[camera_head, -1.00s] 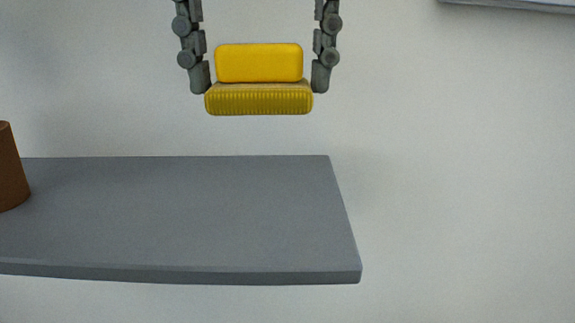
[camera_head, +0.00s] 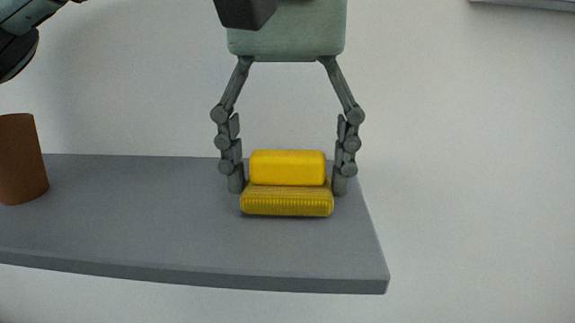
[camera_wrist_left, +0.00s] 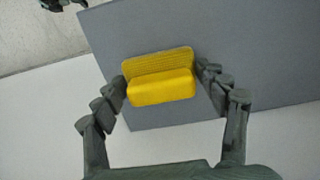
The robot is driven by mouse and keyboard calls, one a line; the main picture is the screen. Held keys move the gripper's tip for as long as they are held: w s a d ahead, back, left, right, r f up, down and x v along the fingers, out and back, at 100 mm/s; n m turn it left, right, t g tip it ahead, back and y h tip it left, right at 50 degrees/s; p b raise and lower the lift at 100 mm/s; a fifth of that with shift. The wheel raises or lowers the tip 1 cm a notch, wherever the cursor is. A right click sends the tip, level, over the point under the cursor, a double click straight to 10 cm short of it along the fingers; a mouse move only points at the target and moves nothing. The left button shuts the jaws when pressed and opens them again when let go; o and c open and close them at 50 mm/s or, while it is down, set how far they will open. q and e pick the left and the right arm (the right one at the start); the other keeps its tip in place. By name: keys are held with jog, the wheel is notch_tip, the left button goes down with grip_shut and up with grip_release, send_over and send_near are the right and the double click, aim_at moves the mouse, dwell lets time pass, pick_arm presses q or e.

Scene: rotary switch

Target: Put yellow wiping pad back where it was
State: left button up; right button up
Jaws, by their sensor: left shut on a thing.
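The yellow wiping pad (camera_head: 287,201) has a ribbed lower part and a smooth upper block. It is at the right end of the grey shelf (camera_head: 140,215), on or just above its surface; I cannot tell whether it touches. My left gripper (camera_head: 289,186) comes down from above and is shut on the pad, one finger at each side. In the left wrist view the pad (camera_wrist_left: 160,77) sits between the fingertips of the left gripper (camera_wrist_left: 162,80), with the grey shelf (camera_wrist_left: 245,45) behind it. My right gripper is not in the head view.
A brown cylinder (camera_head: 20,160) stands on the shelf at the left. The shelf between it and the pad is clear. The shelf's right edge is close beside the pad. A light wall is behind. Part of a grey-edged object (camera_head: 525,4) shows at the top right.

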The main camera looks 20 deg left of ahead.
pick_arm(q)
jog(key=shift+f, duration=0.15)
jog(key=o, duration=1.1)
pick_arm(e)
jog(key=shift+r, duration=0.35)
